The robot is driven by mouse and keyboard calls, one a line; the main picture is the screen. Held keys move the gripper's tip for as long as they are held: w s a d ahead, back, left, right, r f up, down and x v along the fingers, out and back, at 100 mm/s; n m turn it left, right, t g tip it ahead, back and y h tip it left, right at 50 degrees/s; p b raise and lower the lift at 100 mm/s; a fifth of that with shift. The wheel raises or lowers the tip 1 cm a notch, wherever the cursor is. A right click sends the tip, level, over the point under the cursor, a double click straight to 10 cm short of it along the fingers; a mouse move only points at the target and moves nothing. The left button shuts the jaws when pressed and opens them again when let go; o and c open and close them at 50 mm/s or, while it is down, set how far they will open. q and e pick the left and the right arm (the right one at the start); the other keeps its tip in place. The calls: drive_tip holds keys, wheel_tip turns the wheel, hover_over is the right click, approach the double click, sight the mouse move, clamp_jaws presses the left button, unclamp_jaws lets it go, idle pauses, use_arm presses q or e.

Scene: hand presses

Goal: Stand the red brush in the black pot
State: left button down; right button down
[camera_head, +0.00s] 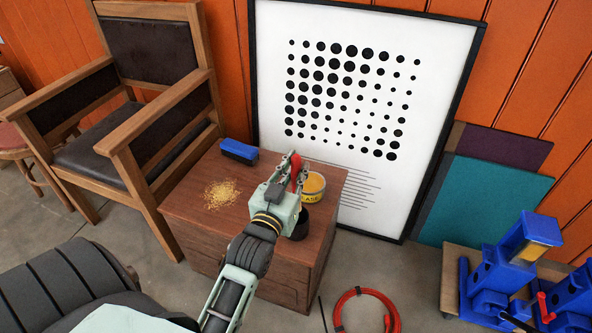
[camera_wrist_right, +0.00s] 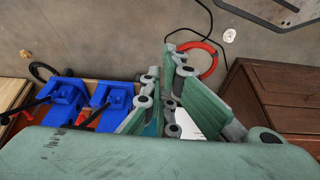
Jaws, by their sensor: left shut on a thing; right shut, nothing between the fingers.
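In the head view my left gripper (camera_head: 291,164) is above the wooden cabinet top, shut on the red brush (camera_head: 297,170). Only a red part of the brush shows between the fingers; the gripper hides the rest. The black pot (camera_head: 302,224) stands on the cabinet just right of and below the gripper body, which partly covers it. The brush appears apart from the pot, on the far side of the gripper. My right gripper (camera_wrist_right: 165,78) shows in the right wrist view, closed with nothing in it, above the floor.
A yellow grease tin (camera_head: 314,187) stands beside the brush on the cabinet (camera_head: 200,225). A blue brush (camera_head: 239,151) and a heap of shavings (camera_head: 222,194) lie left. A chair (camera_head: 130,110) stands left, a dotted panel (camera_head: 400,190) behind, blue presses (camera_head: 520,265) right. A red cable (camera_head: 345,298) lies on the floor.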

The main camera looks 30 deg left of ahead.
sight(294, 190)
use_arm(q)
drive_tip(key=shift+f, duration=0.2)
wheel_tip(294, 190, down, 2)
drive_tip(key=shift+f+b, duration=0.1)
drive_tip(key=shift+b, duration=0.65)
wheel_tip(294, 190, down, 2)
drive_tip(key=shift+b, duration=0.45)
drive_tip(key=shift+f+b, duration=0.3)
drive_tip(key=shift+f, duration=0.75)
use_arm(e)
drive_tip(key=shift+w+a+r+t+y, duration=0.2)
drive_tip(key=shift+w+t, duration=0.35)
drive_tip(key=shift+w, duration=0.4)
drive_tip(key=shift+w+a+r+t+y, duration=0.15)
drive_tip(key=shift+w+a+t, duration=0.3)
drive_tip(key=shift+w, duration=0.45)
drive_tip(key=shift+w+a+r+t+y, duration=0.15)
drive_tip(key=shift+w+t, duration=0.45)
drive_tip(key=shift+w, duration=0.35)
use_arm(q)
drive_tip(key=c, duration=1.5)
unclamp_jaws()
drive_tip(key=shift+v, duration=3.75)
